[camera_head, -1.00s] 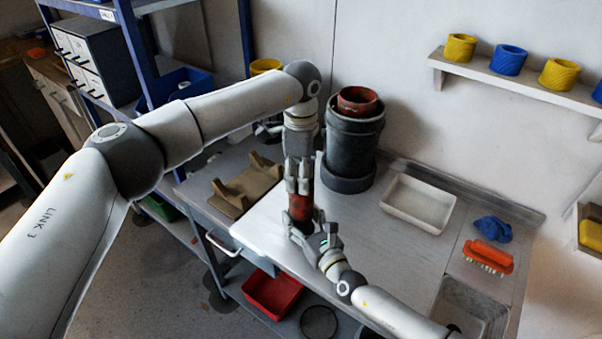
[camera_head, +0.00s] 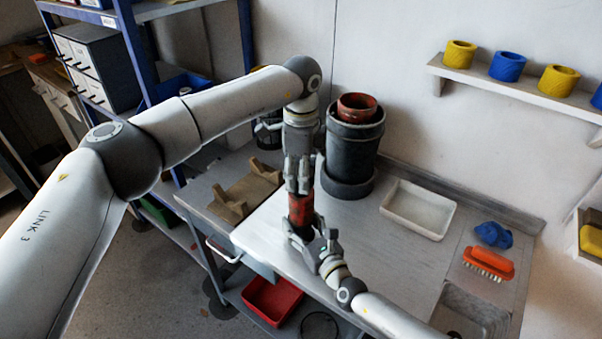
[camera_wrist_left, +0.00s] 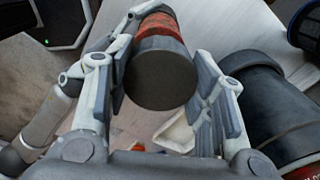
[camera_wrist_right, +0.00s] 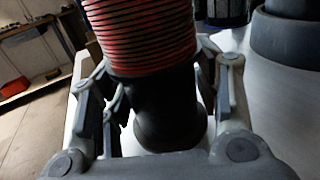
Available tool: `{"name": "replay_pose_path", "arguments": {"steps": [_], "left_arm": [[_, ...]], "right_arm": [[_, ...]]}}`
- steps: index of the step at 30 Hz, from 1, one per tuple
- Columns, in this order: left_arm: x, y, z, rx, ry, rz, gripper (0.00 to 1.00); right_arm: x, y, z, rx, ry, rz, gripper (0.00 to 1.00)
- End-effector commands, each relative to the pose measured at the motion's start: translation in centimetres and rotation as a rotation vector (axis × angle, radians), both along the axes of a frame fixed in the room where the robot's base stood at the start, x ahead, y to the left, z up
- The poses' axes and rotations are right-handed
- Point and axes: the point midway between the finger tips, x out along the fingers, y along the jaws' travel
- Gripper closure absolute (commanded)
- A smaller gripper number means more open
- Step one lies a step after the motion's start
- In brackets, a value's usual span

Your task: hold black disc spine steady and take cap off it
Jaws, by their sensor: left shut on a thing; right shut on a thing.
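The disc spine stands roughly upright between my two grippers over the counter, its red-and-dark body (camera_head: 301,210) showing in the head view. My left gripper (camera_head: 300,184) comes from above and is shut around its upper end. In the left wrist view that end is a dark grey round cap (camera_wrist_left: 161,80), with red behind it. My right gripper (camera_head: 303,240) comes from the front and is shut around the lower end. The right wrist view shows stacked red-and-black discs (camera_wrist_right: 145,35) and a black end (camera_wrist_right: 165,115) between the fingers. Fingers hide much of both ends.
A black cylinder (camera_head: 350,150) with a red one inside stands behind. A brown cradle (camera_head: 243,192) lies to the left. A white tray (camera_head: 418,208), blue cloth (camera_head: 493,235), orange brush (camera_head: 488,262) and sink (camera_head: 468,312) are to the right. The counter between has free room.

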Motion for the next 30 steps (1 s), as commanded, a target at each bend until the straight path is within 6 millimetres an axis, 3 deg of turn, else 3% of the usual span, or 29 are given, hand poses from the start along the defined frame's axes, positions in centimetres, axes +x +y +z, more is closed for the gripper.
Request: {"name": "replay_pose_path", "arguments": {"steps": [5, 13, 20, 21, 26, 30], "left_arm": [[0.0, 0.0, 0.6, 0.000, -0.002, 0.000, 0.80], [0.0, 0.0, 3.7, 0.000, -0.001, 0.000, 0.80], [0.0, 0.0, 4.0, 0.000, 0.000, 0.000, 0.80], [0.0, 0.0, 4.0, 0.000, 0.000, 0.000, 0.80], [0.0, 0.0, 4.0, 0.000, 0.000, 0.000, 0.80], [0.0, 0.0, 4.0, 0.000, 0.000, 0.000, 0.80]], "right_arm": [[0.0, 0.0, 0.0, 0.001, 0.000, 0.000, 1.00], [0.0, 0.0, 0.0, 0.000, 0.000, 0.000, 1.00], [0.0, 0.0, 0.0, 0.000, 0.000, 0.000, 1.00], [0.0, 0.0, 0.0, 0.000, 0.000, 0.000, 0.41], [0.0, 0.0, 0.0, 0.000, 0.000, 0.000, 0.20], [0.0, 0.0, 0.0, 0.000, 0.000, 0.000, 0.18]]}}
